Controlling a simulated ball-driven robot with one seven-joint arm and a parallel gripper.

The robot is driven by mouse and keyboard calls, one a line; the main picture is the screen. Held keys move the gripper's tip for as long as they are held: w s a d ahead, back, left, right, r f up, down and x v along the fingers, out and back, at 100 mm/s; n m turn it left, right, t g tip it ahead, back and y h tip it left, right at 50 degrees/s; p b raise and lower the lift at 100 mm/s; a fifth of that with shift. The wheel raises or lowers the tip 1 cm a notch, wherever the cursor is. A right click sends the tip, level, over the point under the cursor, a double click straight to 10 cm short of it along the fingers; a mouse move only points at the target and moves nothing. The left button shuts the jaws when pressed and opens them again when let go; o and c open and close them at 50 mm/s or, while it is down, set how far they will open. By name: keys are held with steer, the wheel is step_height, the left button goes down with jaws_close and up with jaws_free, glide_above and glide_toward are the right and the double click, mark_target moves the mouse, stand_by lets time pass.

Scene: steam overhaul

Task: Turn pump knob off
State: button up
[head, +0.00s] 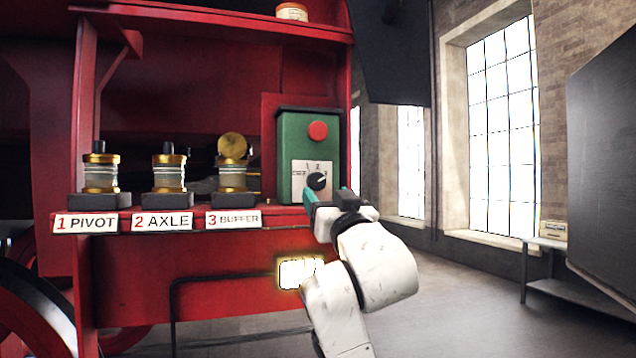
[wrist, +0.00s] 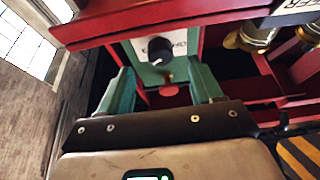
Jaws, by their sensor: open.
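The pump knob (head: 317,181) is a small black dial on a white numbered plate, low on the front of a green pump box (head: 297,133). In the head view a light mark on it seems to point to the upper right, but the exact setting is too small to tell. A red round button (head: 318,130) sits above it. My gripper (head: 325,196) is open and empty, just below and in front of the knob. In the wrist view the knob (wrist: 160,49) lies ahead, between and beyond the two green fingers of my gripper (wrist: 163,78), apart from them.
The box stands on a red shelf (head: 270,214) at its right end. Three brass-and-glass oilers, labelled PIVOT (head: 100,174), AXLE (head: 169,173) and BUFFER (head: 232,176), stand to its left; the BUFFER lid is raised. A lit lamp (head: 298,273) is below. Open floor (head: 470,290) lies right.

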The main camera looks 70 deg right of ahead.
mark_target(318, 185)
steer(key=p+x, duration=0.1)
steer(key=x, duration=0.5)
steer(key=c, duration=1)
